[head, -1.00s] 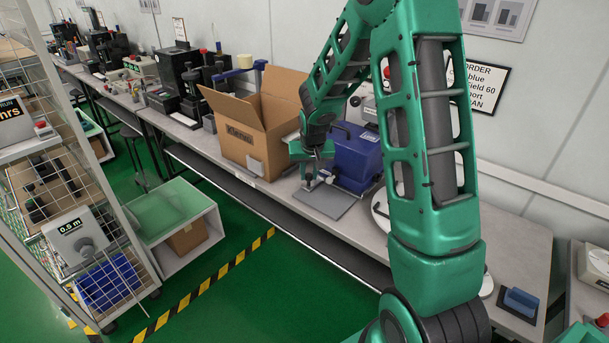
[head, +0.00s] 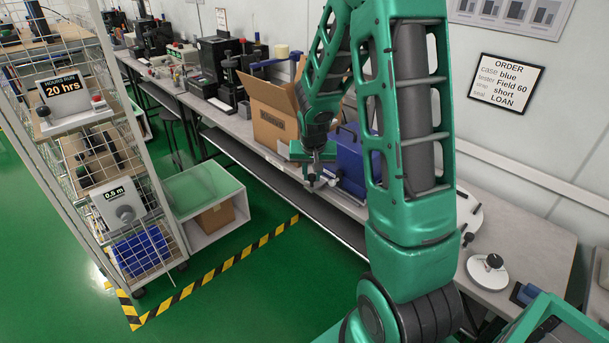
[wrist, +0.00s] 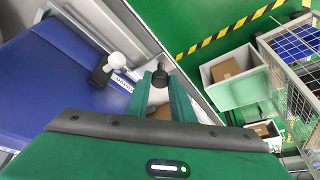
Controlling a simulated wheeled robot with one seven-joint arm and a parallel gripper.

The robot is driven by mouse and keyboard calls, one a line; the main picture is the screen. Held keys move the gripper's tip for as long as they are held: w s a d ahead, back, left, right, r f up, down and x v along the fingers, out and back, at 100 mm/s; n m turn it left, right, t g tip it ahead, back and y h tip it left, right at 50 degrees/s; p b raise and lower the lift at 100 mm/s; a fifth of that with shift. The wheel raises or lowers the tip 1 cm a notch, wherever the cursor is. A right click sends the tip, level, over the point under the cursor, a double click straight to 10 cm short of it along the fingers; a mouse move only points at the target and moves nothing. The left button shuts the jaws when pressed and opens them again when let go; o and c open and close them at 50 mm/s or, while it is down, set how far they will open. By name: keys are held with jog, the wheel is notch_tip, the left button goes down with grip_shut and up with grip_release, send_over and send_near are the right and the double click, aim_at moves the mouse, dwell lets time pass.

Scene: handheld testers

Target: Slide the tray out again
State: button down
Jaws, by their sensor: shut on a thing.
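My gripper (head: 318,180) hangs at the front edge of the bench, beside the blue case (head: 355,158). In the wrist view its two green fingers (wrist: 160,82) are close together on a small dark part, which I take to be the tray's grip. The rest of the tray is not clearly visible in either view now. The blue case also fills the left of the wrist view (wrist: 60,80), with a black clamp and white knob (wrist: 116,63) beside a label. My arm hides part of the case in the head view.
An open cardboard box (head: 270,120) stands left of the case on the bench. A round white plate with a knob (head: 487,268) is at the right. A wire rack (head: 100,170) and a white bin (head: 205,205) stand on the floor; green floor is clear before the bench.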

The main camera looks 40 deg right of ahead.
jog(key=shift+a, duration=0.25)
jog(key=c, duration=1.6)
grip_release()
jog(key=shift+w, duration=0.1)
jog(key=shift+o, duration=0.2)
jog(key=shift+r, duration=0.1)
jog(key=v, duration=1)
jog(key=shift+r, duration=0.2)
jog(key=shift+a, duration=0.1)
jog(key=s+a+r+g+y, duration=0.1)
jog(key=s+a+r, duration=0.1)
jog(key=s, duration=1.2)
jog(key=s+a+r+n+g+y, duration=0.1)
jog(key=s+a+r+g, duration=0.1)
jog(key=s, duration=1.3)
jog(key=shift+s+r+g+y, duration=0.2)
jog(key=shift+r+g+y, duration=0.1)
jog(key=shift+y, duration=0.1)
